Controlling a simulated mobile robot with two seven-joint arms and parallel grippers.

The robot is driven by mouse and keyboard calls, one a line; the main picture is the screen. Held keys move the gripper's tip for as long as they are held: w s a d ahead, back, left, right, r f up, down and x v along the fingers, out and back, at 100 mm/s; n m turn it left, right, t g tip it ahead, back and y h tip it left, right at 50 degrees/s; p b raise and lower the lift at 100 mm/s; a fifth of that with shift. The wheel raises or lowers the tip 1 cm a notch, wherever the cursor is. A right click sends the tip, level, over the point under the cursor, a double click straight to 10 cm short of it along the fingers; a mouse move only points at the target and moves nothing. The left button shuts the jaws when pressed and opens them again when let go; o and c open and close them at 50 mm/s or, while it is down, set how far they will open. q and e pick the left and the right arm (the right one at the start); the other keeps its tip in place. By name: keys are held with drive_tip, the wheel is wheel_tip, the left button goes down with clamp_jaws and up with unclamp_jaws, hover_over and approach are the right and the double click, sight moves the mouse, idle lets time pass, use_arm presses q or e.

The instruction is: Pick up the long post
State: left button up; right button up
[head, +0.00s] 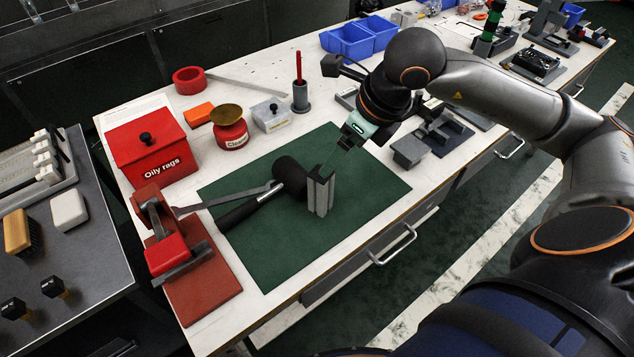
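A grey, grooved post (321,196) stands upright on the green mat (265,258), in front of a black mallet head (290,178). It appears to be the long post. My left gripper is not in view.
A red oily rags box (152,157), a red Clean tin (231,134) and a pen holder (300,98) stand behind the mat. A red clamp-like tool (168,252) is at the left. The mat's front and right are clear.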

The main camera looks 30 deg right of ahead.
sight(321, 192)
drive_tip(key=shift+a+x, duration=0.15)
drive_tip(key=shift+x, duration=2.2)
drive_tip(key=shift+a+x, duration=0.1)
drive_tip(key=shift+x, duration=2.25)
drive_tip(key=shift+w+r, duration=0.1)
clamp_jaws()
